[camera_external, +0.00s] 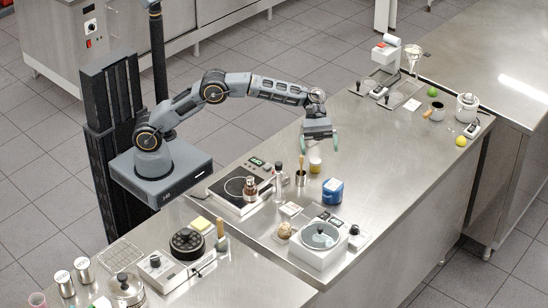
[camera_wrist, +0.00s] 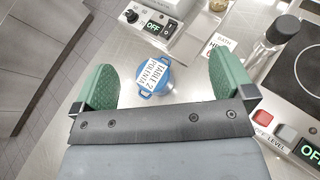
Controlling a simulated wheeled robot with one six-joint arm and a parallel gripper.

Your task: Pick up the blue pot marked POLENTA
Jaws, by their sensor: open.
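The blue pot (camera_external: 332,198) stands on the steel counter in the external view, with a white label on top. In the wrist view the blue pot (camera_wrist: 145,86) shows between my two green fingers, a little left of the middle. Its label reads TABLE 2 and a second word that looks like POLENTA. My gripper (camera_external: 320,145) is open and empty, pointing down, above and behind the pot in the external view. In the wrist view my gripper (camera_wrist: 160,62) has its fingers wide apart, and neither touches the pot.
An induction hob (camera_external: 240,188) and a pepper-mill-like bottle (camera_external: 250,189) stand left of the pot. A bath unit (camera_external: 320,237) is in front. The counter to the right is clear.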

